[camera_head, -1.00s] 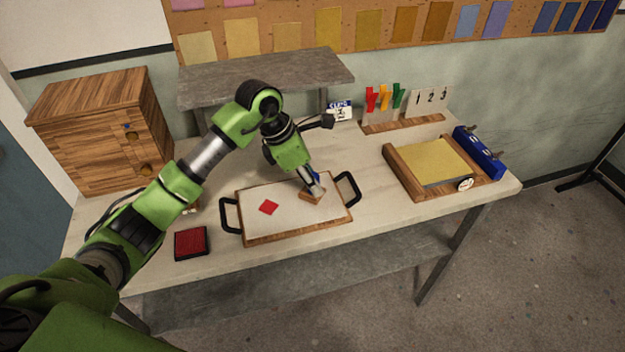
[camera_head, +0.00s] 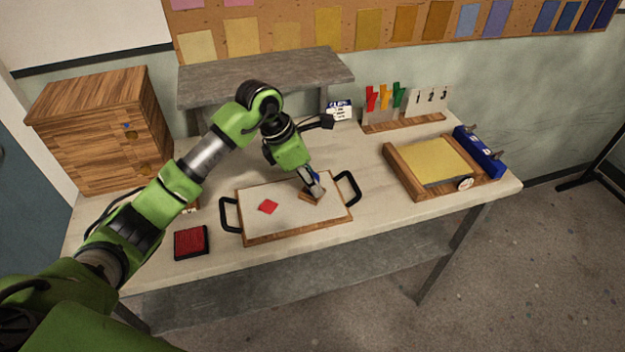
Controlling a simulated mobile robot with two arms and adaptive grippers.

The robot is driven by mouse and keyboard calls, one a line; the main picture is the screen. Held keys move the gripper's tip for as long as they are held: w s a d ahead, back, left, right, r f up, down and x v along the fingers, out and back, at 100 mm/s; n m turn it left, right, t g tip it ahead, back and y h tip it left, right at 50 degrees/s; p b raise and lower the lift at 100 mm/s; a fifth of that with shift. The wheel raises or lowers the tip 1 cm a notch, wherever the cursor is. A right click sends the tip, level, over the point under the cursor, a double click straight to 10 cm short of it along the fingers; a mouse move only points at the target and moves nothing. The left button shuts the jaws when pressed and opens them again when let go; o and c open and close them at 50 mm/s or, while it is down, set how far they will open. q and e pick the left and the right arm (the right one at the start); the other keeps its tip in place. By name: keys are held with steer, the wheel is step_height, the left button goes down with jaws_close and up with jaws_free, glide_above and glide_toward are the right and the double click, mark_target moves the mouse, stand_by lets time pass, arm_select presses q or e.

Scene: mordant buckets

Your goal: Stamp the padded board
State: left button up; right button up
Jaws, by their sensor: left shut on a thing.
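The padded board (camera_head: 290,226) is a pale pad on a wooden base with two black handles, lying at the front middle of the table. A red diamond mark (camera_head: 268,206) shows on its left half. My left gripper (camera_head: 313,189) is over the board's right half, shut on a wooden stamp (camera_head: 310,197). The stamp is at the pad's surface; I cannot tell whether it presses on it, and its underside is hidden. A red ink pad (camera_head: 190,242) in a black case lies left of the board. My right gripper is out of view.
A wooden drawer cabinet (camera_head: 95,135) stands at the back left, near a grey raised shelf (camera_head: 265,75). A wooden tray with a yellow sheet (camera_head: 434,162) and a blue holder (camera_head: 479,150) are at right. Coloured clips (camera_head: 384,97) stand behind.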

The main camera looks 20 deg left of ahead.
arm_select(q)
steer(key=shift+w+r+p, duration=0.1)
steer(key=shift+r+p, duration=1.55)
steer(key=shift+r, duration=1.8)
